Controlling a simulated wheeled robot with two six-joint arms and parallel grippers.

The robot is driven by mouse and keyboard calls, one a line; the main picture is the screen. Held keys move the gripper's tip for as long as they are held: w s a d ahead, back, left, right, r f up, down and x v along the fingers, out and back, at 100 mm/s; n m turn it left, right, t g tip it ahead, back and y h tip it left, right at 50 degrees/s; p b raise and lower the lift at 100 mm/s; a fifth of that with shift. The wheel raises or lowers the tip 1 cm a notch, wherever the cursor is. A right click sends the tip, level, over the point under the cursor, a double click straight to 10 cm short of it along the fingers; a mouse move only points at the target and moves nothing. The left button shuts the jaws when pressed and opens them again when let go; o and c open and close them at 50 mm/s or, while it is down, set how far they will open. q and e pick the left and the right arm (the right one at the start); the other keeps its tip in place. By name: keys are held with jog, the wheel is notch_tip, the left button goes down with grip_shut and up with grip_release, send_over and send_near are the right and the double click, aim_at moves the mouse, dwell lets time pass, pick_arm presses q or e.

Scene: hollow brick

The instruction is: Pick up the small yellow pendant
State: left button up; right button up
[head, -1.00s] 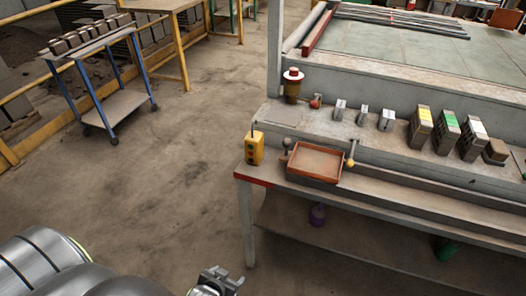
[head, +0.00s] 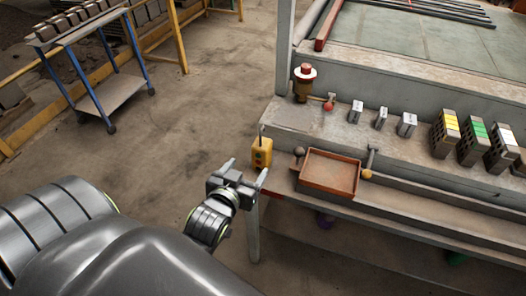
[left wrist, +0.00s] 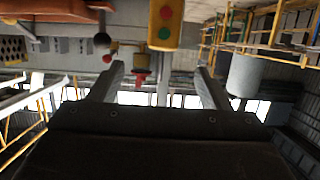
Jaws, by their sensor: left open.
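The small yellow pendant (head: 262,154) stands upright at the left end of the bench, with a dark stub on top and round buttons on its face. My left gripper (head: 248,176) is open and empty, just in front of the pendant and a little to its left in the head view. In the left wrist view the pendant (left wrist: 165,24) shows upside down at the top, with red and green buttons, beyond the two spread fingers (left wrist: 162,80). It is not between the fingers. My right gripper is in neither view.
An orange-brown tray (head: 329,190) sits right of the pendant, with ball-topped levers (head: 367,174) beside it. A red-capped post (head: 304,82) stands behind. Several bricks (head: 446,134) line the bench at right. The floor at left is clear up to a blue-legged cart (head: 110,96).

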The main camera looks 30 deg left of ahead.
aim_at(260, 151)
pick_arm(q)
jog(key=p+x, duration=0.1)
jog(key=x, duration=0.8)
jog(key=shift+w+f, duration=0.1)
jog(key=shift+w, duration=0.1)
jog(key=shift+a+r+p+x, duration=0.1)
jog(key=shift+p+x, duration=0.2)
jog(key=shift+x, duration=0.9)
jog(key=shift+a+r+p+x, duration=0.15)
jog(key=shift+p+x, duration=0.15)
jog(key=shift+x, duration=0.9)
jog(key=shift+w+f, duration=0.15)
jog(key=shift+w, duration=0.2)
jog(key=c, duration=1.3)
